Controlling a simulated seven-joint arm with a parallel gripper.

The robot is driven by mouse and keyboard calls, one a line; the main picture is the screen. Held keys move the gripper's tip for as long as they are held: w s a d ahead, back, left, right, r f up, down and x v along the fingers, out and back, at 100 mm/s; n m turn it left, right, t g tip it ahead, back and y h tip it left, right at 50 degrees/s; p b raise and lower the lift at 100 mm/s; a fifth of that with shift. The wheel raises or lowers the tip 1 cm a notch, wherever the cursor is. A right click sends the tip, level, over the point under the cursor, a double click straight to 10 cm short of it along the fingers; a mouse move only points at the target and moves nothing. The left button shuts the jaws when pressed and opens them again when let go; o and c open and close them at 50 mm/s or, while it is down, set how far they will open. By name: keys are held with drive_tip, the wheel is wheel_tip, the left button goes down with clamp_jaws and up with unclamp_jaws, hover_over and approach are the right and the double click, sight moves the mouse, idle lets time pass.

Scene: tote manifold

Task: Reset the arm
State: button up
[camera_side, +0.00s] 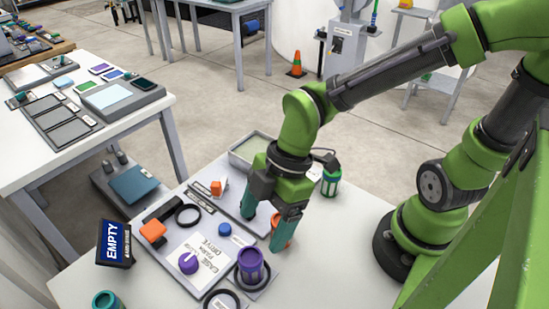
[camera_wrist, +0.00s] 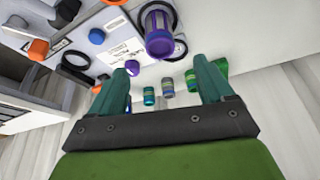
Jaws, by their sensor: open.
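My green arm reaches in from the right in the side view. My gripper (camera_side: 265,227) points down over the board on the white table, its two teal fingers spread apart. In the wrist view my gripper (camera_wrist: 162,72) is open, with nothing clamped between its fingers. A purple ribbed cylinder (camera_side: 250,265) stands inside a black ring near the board's front right; it also shows beyond the fingers in the wrist view (camera_wrist: 158,40). An orange part (camera_side: 289,226) is partly hidden behind my right finger. Whether the fingers touch anything is unclear.
The board (camera_side: 207,250) holds a purple knob (camera_side: 188,262), a blue cap (camera_side: 225,229), orange parts and black rings. A grey tray (camera_side: 243,150) and a green cylinder (camera_side: 331,181) stand behind my gripper. An "EMPTY" sign (camera_side: 114,243) is left. The table right of the board looks clear.

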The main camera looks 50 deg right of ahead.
drive_tip(key=d+r+m+t+h, duration=0.1)
drive_tip(key=d+r+m+t, duration=0.2)
drive_tip(key=d+m, duration=0.6)
drive_tip(key=w+d+r+m+t+h, duration=0.1)
drive_tip(key=d+r+m+t, duration=0.2)
drive_tip(key=d+r+m, duration=0.5)
drive_tip(key=shift+d+r+m, duration=0.3)
drive_tip(key=shift+d+m, duration=0.35)
drive_tip(key=shift+m, duration=0.35)
